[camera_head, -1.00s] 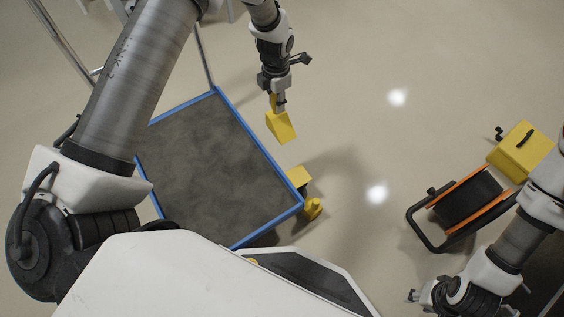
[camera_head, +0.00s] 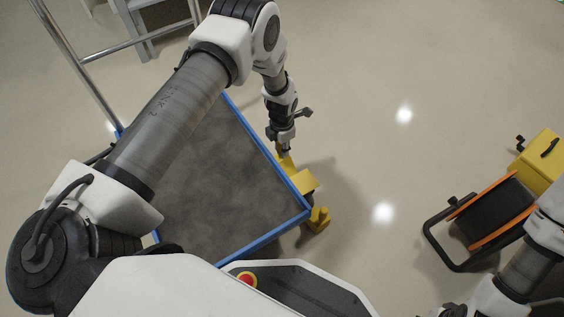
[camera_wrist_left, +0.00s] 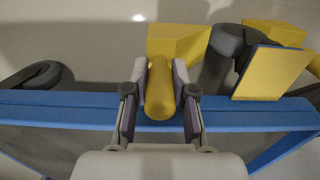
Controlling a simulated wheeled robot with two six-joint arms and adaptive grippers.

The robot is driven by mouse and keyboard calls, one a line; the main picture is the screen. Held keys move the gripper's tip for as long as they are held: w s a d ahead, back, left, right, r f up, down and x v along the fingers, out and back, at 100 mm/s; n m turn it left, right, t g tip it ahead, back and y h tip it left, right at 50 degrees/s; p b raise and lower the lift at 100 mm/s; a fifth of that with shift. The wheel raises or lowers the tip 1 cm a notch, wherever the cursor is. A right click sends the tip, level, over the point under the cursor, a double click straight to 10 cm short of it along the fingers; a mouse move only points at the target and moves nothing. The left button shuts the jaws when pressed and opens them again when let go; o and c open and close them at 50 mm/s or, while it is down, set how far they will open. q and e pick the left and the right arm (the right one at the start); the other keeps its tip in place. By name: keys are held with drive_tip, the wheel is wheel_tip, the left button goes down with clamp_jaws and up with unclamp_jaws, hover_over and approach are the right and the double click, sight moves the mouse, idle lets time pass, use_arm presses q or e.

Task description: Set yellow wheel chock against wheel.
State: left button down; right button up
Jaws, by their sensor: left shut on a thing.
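My left gripper (camera_head: 284,150) is shut on the handle of the yellow wheel chock (camera_head: 284,163), low beside the cart's blue edge. In the left wrist view the fingers (camera_wrist_left: 160,92) close around the round yellow handle, and the chock's wedge body (camera_wrist_left: 178,42) shows beyond. A dark wheel (camera_wrist_left: 226,58) stands just right of the wedge. Whether they touch is unclear. A yellow plate (camera_wrist_left: 272,72) and another yellow piece (camera_wrist_left: 272,33) lie right of the wheel. The head view also shows yellow parts (camera_head: 303,182) by the cart corner. My right gripper is cut off by the frame.
The cart (camera_head: 225,185) has a grey deck with a blue rim (camera_head: 262,238) close under my left arm. A cable reel (camera_head: 487,212) and a yellow box (camera_head: 543,160) stand at the right. The floor between is clear.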

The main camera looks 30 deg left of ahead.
use_arm(q)
wheel_tip(320, 180, down, 5)
drive_tip(key=b, duration=0.2)
drive_tip(key=shift+f+b, duration=0.1)
drive_tip(key=shift+b, duration=0.25)
drive_tip(key=shift+f, duration=0.45)
drive_tip(key=c, duration=1)
unclamp_jaws()
drive_tip(key=shift+o, duration=0.2)
wheel_tip(320, 180, up, 13)
drive_tip(key=p, duration=0.7)
drive_tip(key=shift+r+p, duration=0.1)
drive_tip(key=shift+p, duration=0.25)
